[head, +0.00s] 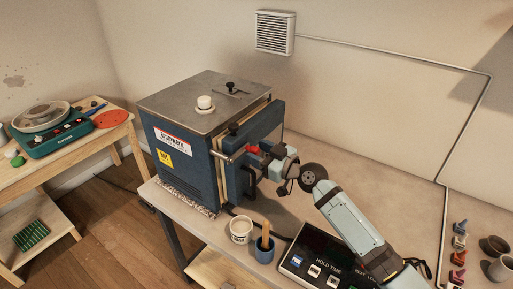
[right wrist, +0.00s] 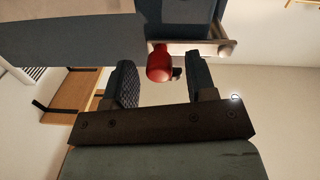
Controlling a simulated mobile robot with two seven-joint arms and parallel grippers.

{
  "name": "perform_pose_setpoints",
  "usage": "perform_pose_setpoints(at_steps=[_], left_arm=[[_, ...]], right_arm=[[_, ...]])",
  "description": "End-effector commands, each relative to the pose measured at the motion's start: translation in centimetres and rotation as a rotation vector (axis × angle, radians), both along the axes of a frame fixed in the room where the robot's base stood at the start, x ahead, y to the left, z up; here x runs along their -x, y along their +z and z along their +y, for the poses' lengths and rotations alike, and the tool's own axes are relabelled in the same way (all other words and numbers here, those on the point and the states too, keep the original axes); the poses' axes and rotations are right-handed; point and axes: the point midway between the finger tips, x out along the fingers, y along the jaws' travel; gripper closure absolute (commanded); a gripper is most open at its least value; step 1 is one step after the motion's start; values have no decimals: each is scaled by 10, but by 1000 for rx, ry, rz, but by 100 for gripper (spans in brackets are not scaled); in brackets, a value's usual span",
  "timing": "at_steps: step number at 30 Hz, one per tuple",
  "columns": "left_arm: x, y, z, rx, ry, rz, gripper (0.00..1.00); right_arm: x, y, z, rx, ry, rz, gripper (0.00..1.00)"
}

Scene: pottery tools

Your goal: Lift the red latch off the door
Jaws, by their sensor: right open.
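The blue kiln (head: 185,150) stands on the bench, with its dark blue door (head: 268,119) on the right side. The red latch (head: 252,150) shows as a small red piece at the door, beside a metal bar. In the right wrist view the rounded red end of the latch (right wrist: 160,64) lies between the fingertips, with a gap to either finger. My right gripper (head: 266,154) is open at the latch; its two dark fingers also show in the right wrist view (right wrist: 160,72). The latch's far part is hidden. My left gripper is not in view.
A white tub (head: 241,230) and a blue cup (head: 263,250) with a wooden tool stand below my right gripper. A control box (head: 318,262) lies under my right arm. Small coloured clips and cups stand at far right. The bench behind my arm is clear.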

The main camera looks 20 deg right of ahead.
Motion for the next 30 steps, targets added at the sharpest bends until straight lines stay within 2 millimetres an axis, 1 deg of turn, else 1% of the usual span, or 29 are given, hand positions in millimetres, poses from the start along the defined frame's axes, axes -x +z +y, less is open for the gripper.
perform_pose_setpoints(at_steps=[4, 12, 13, 14, 15, 17, 18, 19, 20, 26, 30], left_arm=[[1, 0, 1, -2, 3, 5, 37], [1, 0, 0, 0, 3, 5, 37], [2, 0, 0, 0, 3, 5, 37], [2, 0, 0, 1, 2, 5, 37], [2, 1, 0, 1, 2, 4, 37], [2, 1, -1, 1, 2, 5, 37], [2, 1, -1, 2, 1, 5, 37], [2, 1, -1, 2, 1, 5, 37], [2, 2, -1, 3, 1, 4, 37], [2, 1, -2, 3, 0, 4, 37], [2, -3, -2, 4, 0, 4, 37]], right_arm=[[-8, 1, 6, -1, 0, 1, 49], [-9, 0, 6, 0, 0, 0, 49], [-9, 0, 6, 0, 0, 0, 51], [-9, 0, 6, 0, 0, 0, 58], [-9, 0, 6, 0, 0, 0, 67], [-9, 0, 6, 0, 0, 0, 81], [-9, 0, 6, 0, 0, 0, 90], [-9, 0, 6, 0, 0, 0, 97], [-9, 0, 6, 0, 0, 0, 100], [-8, 0, 6, 5, 0, -3, 100], [-9, 1, 5, 29, -1, -22, 100]])
